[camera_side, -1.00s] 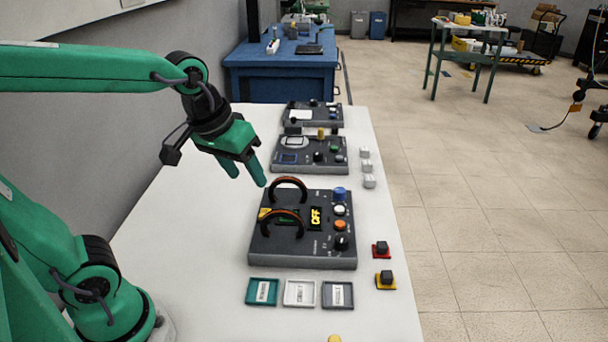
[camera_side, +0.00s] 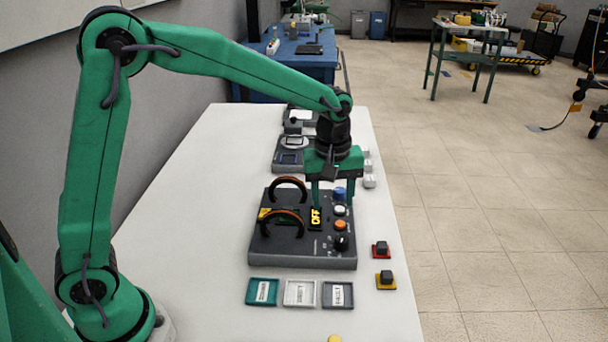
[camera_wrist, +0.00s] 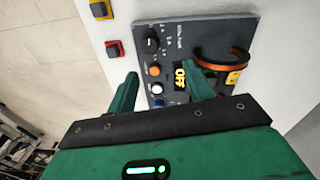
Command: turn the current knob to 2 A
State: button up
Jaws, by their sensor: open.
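The black knob (camera_side: 341,242) sits at the near right corner of the dark coil panel (camera_side: 280,256). In the wrist view the black knob (camera_wrist: 150,44) has small scale marks around it, too small to read surely. I cannot tell where its pointer stands. My gripper (camera_side: 333,203) points down over the panel's far right part, by the blue knob (camera_side: 340,193) and white button (camera_side: 340,210). Its fingers (camera_wrist: 161,70) are apart with nothing held. The black knob lies beyond the fingertips in the wrist view, apart from them.
Two orange-and-black coil arches (camera_side: 283,216) stand on the panel's left, beside a yellow "OFF" display (camera_side: 315,217). An orange button (camera_side: 340,226) lies between the white button and black knob. Red (camera_side: 381,249) and yellow (camera_side: 386,281) based blocks stand to the right. Three trays (camera_side: 299,293) lie in front.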

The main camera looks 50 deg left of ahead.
aim_at(342, 238)
jog(key=shift+n+g, duration=0.3)
jog(key=shift+n, duration=0.4)
jog(key=f, duration=0.1)
jog(key=w+d+f, duration=0.1)
jog(key=w+f, duration=0.1)
jog(key=shift+w+d+f, duration=0.1)
jog(key=shift+d+f, duration=0.2)
jog(key=shift+f, duration=3.9)
jog(key=c, duration=1)
